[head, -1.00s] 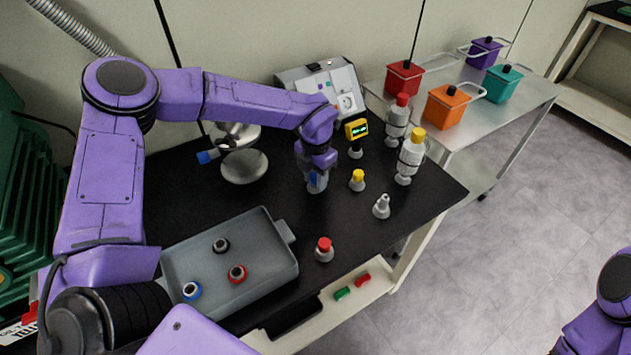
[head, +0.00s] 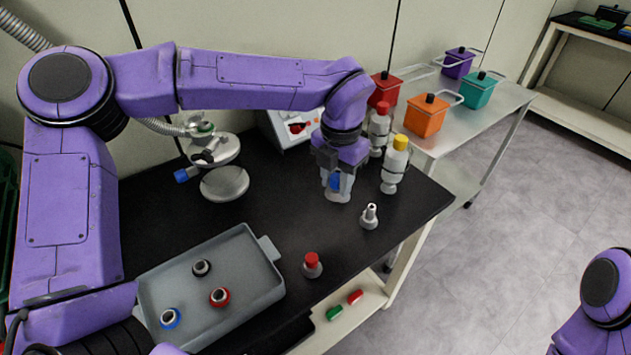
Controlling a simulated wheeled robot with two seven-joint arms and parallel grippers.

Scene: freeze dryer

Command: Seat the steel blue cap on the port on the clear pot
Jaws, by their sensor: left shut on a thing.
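My left gripper (head: 337,178) points down over the right half of the black bench. It is shut on a blue thing (head: 335,183), taken to be the steel blue cap. A pale grey rounded base (head: 338,196) shows just below the fingers; I cannot tell whether it is joined to the blue thing or stands behind it. A pale apparatus (head: 224,183) with a round disc and blue-ended side fitting (head: 187,174) stands at the back left. I cannot make out for certain which vessel is the clear pot or where its port is. My right gripper is out of view.
A grey tray (head: 262,290) holds black, red and blue rings. A red-capped flask (head: 312,267), a small pale flask (head: 369,217), a yellow-capped bottle (head: 394,168) and a red-capped bottle (head: 379,130) stand nearby. A steel cart (head: 465,112) with coloured boxes is at right.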

